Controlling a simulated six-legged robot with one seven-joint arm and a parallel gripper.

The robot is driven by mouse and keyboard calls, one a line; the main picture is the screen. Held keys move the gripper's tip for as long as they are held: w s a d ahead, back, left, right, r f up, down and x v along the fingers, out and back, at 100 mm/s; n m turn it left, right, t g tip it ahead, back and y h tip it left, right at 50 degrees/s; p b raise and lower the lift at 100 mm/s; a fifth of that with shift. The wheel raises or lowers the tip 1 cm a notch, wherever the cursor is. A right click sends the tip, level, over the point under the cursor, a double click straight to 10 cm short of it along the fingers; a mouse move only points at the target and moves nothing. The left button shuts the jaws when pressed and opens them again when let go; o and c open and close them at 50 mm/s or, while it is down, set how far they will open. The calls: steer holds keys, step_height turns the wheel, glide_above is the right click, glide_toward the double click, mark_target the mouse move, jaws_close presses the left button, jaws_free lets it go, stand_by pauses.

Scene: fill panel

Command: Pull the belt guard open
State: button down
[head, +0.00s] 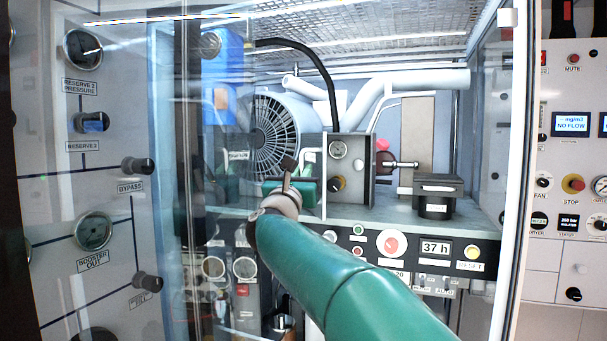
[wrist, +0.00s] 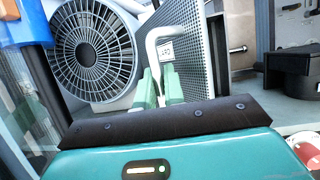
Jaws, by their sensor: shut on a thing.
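The belt guard (wrist: 192,45) is a grey perforated panel beside the round fan grille in the wrist view. A white bent handle (wrist: 152,42) with a small label stands on its near face. My gripper (wrist: 159,88) has its two pale green fingers close together at the lower end of this handle, shut on it. In the head view my green arm reaches through the cabinet opening, and the handle (head: 306,154) shows just beyond the gripper. The fingertips are hard to make out there. How far the guard stands open I cannot tell.
The fan grille (head: 277,135) is left of the guard. A control strip (head: 392,244) runs below. A clear door (head: 170,150) stands at the left.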

steer(key=c, duration=1.5)
jaws_free()
steer(key=v, duration=1.3)
steer(key=shift+s, duration=0.4)
steer(key=shift+a+f, duration=0.1)
